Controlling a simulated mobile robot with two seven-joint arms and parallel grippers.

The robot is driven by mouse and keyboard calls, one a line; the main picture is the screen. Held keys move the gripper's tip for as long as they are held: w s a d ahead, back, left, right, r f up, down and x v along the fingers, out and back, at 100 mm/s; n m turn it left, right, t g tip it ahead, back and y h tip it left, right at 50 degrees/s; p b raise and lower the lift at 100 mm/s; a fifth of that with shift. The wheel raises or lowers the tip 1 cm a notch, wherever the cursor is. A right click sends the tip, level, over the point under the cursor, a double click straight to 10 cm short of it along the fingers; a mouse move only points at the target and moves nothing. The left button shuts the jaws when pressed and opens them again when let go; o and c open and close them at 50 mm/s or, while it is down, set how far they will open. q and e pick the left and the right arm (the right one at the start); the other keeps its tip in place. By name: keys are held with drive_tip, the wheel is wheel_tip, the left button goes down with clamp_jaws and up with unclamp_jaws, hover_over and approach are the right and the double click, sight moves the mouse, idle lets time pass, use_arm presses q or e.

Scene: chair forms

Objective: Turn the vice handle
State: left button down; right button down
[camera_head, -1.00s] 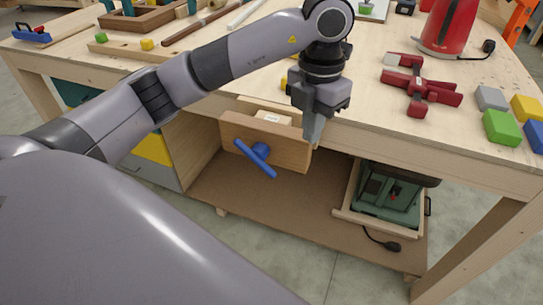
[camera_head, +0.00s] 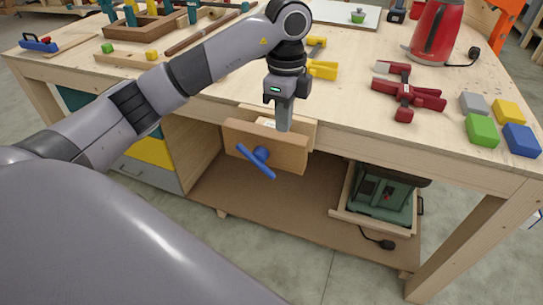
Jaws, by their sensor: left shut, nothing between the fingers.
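The wooden vice (camera_head: 284,152) is mounted on the front edge of the workbench. Its blue handle (camera_head: 256,164) is a bar that slants down to the right across a round blue hub on the front jaw. My left gripper (camera_head: 283,127) points down at the top of the vice, above and to the right of the handle. Its fingers are together with nothing between them, and it appears apart from the handle. A pale block (camera_head: 266,122) shows between the vice jaws, partly hidden. My right gripper does not show.
The workbench top (camera_head: 345,115) holds a red clamp (camera_head: 407,93), a yellow clamp (camera_head: 322,69), a red kettle (camera_head: 436,32) and coloured blocks (camera_head: 482,130). A green machine (camera_head: 384,193) stands on the lower shelf (camera_head: 270,215). The space in front of the vice is open.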

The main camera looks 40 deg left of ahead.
use_arm(q)
hover_over(273, 175)
drive_tip(key=d, duration=0.2)
drive_tip(key=f, duration=1)
drive_tip(key=shift+w, duration=0.2)
drive_tip(key=shift+s+a+f+p, duration=0.2)
drive_tip(key=shift+a+f+p, duration=0.1)
drive_tip(key=shift+a+f, duration=0.6)
drive_tip(key=shift+s+a+f, duration=0.1)
drive_tip(key=shift+a+f, duration=0.25)
drive_tip(key=shift+f, duration=0.3)
drive_tip(key=shift+f, duration=0.1)
drive_tip(key=shift+d+f, duration=0.2)
drive_tip(key=shift+f, duration=0.35)
drive_tip(key=shift+r, duration=0.15)
